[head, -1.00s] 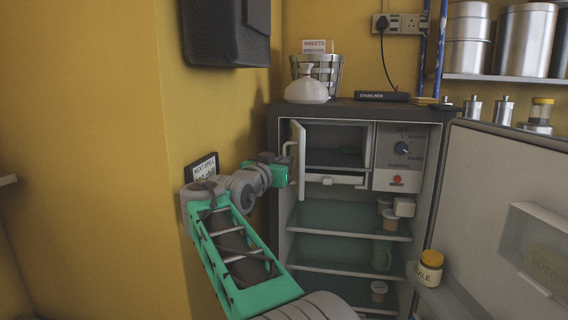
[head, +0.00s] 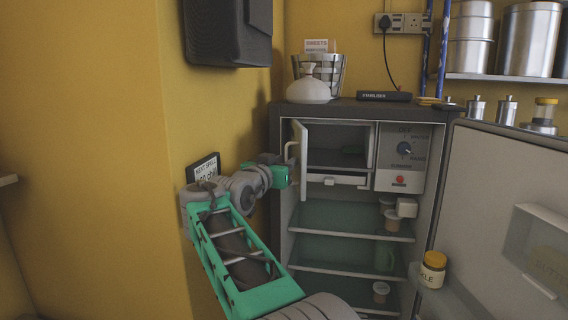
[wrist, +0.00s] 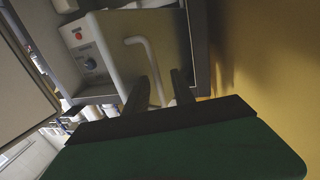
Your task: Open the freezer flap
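The freezer flap (head: 301,158) is a pale panel at the upper left of the fridge. It stands swung out from the freezer compartment (head: 337,146), whose inside shows. Its bent white handle (head: 290,150) is on the flap's left face. My gripper (head: 290,172) is at the handle, left of the flap; its fingertips are hard to see in the head view. In the wrist view the handle (wrist: 143,52) runs down between the two dark fingers of my gripper (wrist: 160,86), against the flap (wrist: 170,45). The fingers are apart, with gaps beside the handle.
The fridge door (head: 500,190) stands wide open at the right, with a yellow-lidded jar (head: 432,269) on its shelf. The control panel (head: 402,158) is right of the compartment. The yellow wall (head: 110,150) is close on the arm's left. Tubs stand on the shelves below.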

